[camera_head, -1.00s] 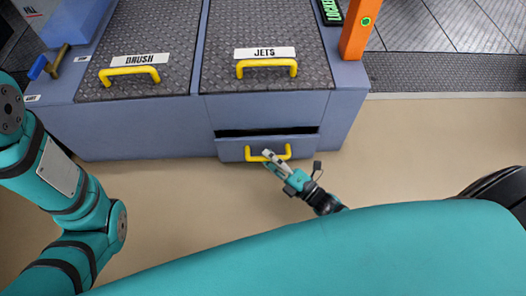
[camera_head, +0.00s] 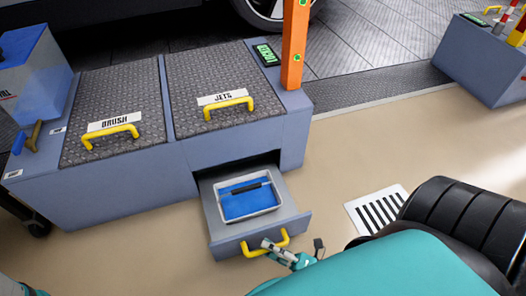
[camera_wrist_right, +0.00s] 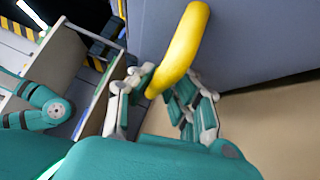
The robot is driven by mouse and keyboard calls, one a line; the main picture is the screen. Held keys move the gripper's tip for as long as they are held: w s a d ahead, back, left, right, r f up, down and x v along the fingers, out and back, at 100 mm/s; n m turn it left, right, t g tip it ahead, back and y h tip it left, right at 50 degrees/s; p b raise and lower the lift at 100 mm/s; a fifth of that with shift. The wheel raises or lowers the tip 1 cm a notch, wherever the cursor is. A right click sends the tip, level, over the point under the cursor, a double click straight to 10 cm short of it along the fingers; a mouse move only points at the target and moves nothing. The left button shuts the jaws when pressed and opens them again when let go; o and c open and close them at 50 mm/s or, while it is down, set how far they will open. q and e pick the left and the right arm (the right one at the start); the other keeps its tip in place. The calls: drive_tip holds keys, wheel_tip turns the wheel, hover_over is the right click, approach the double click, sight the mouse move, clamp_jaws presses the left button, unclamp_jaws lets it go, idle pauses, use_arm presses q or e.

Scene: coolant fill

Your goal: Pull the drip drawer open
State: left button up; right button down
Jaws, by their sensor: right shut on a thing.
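The drip drawer (camera_head: 214,214) is pulled well out from the front of the blue-grey cabinet in the head view. A white tray with a blue inside (camera_head: 250,196) and a dark bar across it sits in the drawer. The drawer's yellow handle (camera_head: 253,250) is on its front panel. My right gripper (camera_head: 270,246) is shut on that handle at its right part. In the right wrist view the yellow handle (camera_wrist_right: 182,48) runs between the fingers of my right gripper (camera_wrist_right: 160,98). My left gripper is not seen in the head view.
The cabinet (camera_head: 110,182) has two lids with yellow handles, marked BRUSH (camera_head: 112,124) and JETS (camera_head: 222,98). An orange post (camera_head: 295,45) stands at its right corner.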

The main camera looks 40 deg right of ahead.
drive_tip(key=shift+s+a+r, duration=0.15)
drive_tip(key=shift+s+a, duration=0.05)
drive_tip(key=shift+s, duration=0.35)
drive_tip(key=c, duration=1.3)
unclamp_jaws()
drive_tip(key=v, duration=1.2)
